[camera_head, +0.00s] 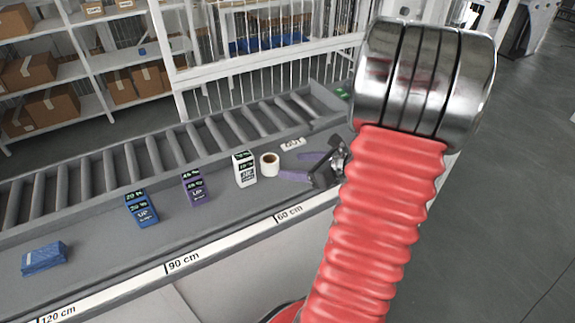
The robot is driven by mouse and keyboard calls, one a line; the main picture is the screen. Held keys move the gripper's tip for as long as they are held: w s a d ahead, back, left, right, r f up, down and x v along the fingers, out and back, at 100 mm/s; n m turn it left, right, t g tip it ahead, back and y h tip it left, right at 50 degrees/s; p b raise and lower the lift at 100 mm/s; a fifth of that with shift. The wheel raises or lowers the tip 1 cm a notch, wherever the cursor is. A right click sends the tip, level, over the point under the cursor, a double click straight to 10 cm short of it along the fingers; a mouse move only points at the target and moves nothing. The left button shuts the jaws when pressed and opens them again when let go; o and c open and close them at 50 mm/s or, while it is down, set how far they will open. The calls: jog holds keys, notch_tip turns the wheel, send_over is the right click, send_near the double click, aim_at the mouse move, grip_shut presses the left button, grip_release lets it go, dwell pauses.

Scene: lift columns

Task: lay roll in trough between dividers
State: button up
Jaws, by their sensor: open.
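A small roll (269,164), cream-white with a dark core hole facing up, stands on the grey counter strip. My gripper (289,166), with two purple fingers, is just right of the roll. Its fingers are spread and point left toward the roll, with nothing seen between them. Whether a fingertip touches the roll cannot be told. Upright labelled blocks stand in a row to the left: a white one (244,169) beside the roll, a purple one (194,188) and a blue one (142,209). I cannot clearly make out a trough with dividers.
A roller conveyor (165,150) runs behind the counter. A blue packet (43,258) lies at the far left. A white tag (293,144) lies behind my gripper. A ruler edge (184,262) borders the front. My red arm hides the right end.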

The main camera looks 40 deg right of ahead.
jog(key=shift+s+d+r, duration=0.1)
jog(key=shift+s+r, duration=0.15)
jog(key=shift+s, duration=0.25)
dwell(0.4)
jog(key=a+r+n+g+y, duration=0.2)
jog(key=a+r+n+g, duration=0.1)
jog(key=a+n, duration=0.65)
jog(key=a+r+n+g+y, duration=0.25)
jog(key=a+n, duration=0.35)
jog(key=a, duration=0.7)
jog(key=s+a+r+n+h, duration=0.6)
jog(key=s+a+r+n, duration=0.2)
jog(key=n, duration=1.1)
jog(key=shift+s+a+g, duration=0.35)
jog(key=shift+a+g, duration=0.1)
jog(key=shift+a, duration=0.6)
jog(key=shift+c, duration=0.5)
